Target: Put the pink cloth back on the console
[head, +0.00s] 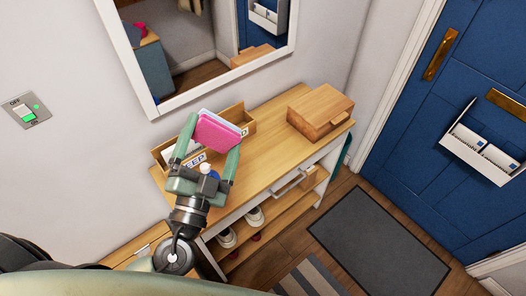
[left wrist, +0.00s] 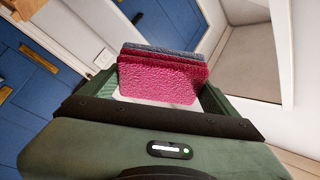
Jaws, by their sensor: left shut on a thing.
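The pink cloth (head: 219,133) is a flat folded pad between the fingers of my left gripper (head: 212,143), which is shut on it. In the left wrist view the pink cloth (left wrist: 160,82) fills the space between the fingers, with a grey-blue layer behind it. The console (head: 265,148) is a wooden-topped unit against the wall, with white drawers and a lower shelf. In the head view the cloth and gripper overlap the left part of its top. How far above the top they are I cannot tell. My right gripper is not in view.
An open wooden tray (head: 241,113) stands at the console's back left, partly hidden by the gripper. A closed wooden box (head: 320,110) stands at the right end. The middle of the top is bare. A mirror (head: 150,98) hangs above.

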